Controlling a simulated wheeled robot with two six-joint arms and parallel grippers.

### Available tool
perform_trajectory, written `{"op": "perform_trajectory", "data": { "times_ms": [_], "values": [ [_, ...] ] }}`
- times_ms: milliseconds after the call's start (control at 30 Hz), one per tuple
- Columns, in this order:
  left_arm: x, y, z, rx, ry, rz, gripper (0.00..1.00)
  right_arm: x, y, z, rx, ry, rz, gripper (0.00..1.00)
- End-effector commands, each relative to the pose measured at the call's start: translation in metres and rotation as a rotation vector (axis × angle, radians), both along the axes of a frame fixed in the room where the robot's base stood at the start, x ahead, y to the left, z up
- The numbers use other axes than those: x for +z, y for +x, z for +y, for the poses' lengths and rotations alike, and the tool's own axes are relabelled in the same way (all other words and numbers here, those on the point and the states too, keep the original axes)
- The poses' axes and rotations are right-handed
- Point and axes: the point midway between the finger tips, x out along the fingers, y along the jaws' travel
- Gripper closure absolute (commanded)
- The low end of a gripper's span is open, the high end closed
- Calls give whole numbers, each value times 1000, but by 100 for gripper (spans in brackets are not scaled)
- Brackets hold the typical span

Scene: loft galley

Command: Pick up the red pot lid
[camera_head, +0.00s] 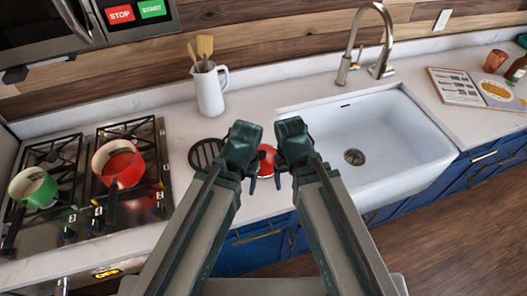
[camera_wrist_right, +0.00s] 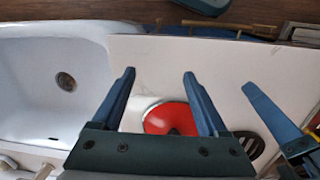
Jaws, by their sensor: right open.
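The red pot lid (camera_head: 267,160) lies on the white counter between the sink and the stove. In the head view my two grippers partly cover it. In the right wrist view the lid (camera_wrist_right: 165,117) shows as a red disc with a pale rim, partly hidden by my gripper. My right gripper (camera_wrist_right: 159,72) is open and empty, its blue fingers spread above the counter with the lid showing between their bases. My left gripper (camera_head: 243,160) is just left of the lid in the head view. One of its blue fingers shows at the right of the wrist view; its opening is unclear.
A dark slatted trivet (camera_head: 204,152) lies left of the lid. The white sink (camera_head: 415,125) is on the right. A red pot (camera_head: 125,166) and a green pot (camera_head: 35,190) stand on the stove. A white utensil pitcher (camera_head: 209,92) stands behind.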

Motion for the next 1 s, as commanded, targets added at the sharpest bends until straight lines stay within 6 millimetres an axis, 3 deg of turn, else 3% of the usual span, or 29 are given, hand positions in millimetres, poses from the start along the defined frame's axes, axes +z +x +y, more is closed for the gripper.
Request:
{"op": "perform_trajectory", "data": {
  "times_ms": [33, 300, 400, 567, 700, 900, 1000],
  "values": [
    [25, 0, 0, 1, 0, 0, 35, 25, 7, -11, -34, 10, -10, 24],
    [76, 0, 0, 7, -2, 0, 35, 75, 39, -54, -131, 60, -54, 24],
    [92, 0, 0, 9, -2, 0, 35, 92, 63, -57, -67, 73, -62, 24],
    [95, 0, 0, 10, -1, 0, 35, 95, 100, -30, 202, 78, -45, 24],
    [94, 0, 0, 10, -2, 0, 35, 94, 125, 4, 456, 77, -22, 24],
    [94, 0, 0, 10, -2, 0, 35, 93, 152, 54, 794, 76, 11, 24],
    [94, 0, 0, 10, -2, 0, 35, 93, 158, 70, 900, 76, 22, 24]
  ]
}}
